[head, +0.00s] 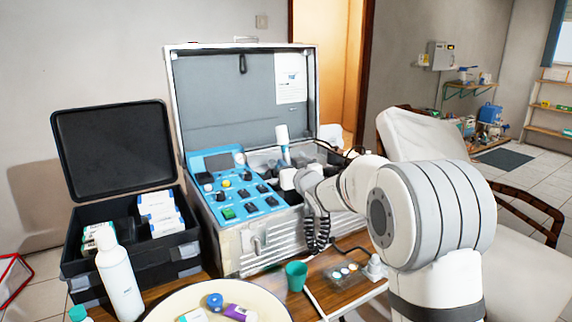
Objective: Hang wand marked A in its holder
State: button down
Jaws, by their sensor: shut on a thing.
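A white wand with a blue band (283,142) stands nearly upright above the open metal case (265,243), to the right of the blue control panel. No letter can be read on it at this size. My gripper (288,178) is at the wand's lower part, over the case's inner compartment, and is shut on it. The fingers are small and partly hidden by my wrist. The holders inside the case (258,162) are dark and partly covered by my arm, so I cannot tell which one is for this wand.
The blue control panel (240,190) has several knobs and buttons. Coiled black hoses (318,232) hang over the case front. A green cup (296,275), a cream tray (270,306) and a white bottle (119,280) stand in front. A black box (140,262) is left; a chair (425,140) is right.

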jog(key=shift+s+d+f+b, duration=0.1)
jog(key=shift+f+b, duration=0.2)
jog(key=shift+f, duration=0.1)
jog(key=c, duration=1.2)
grip_release()
jog(key=shift+c, duration=0.2)
jog(key=b+v, duration=0.2)
jog(key=v, duration=0.6)
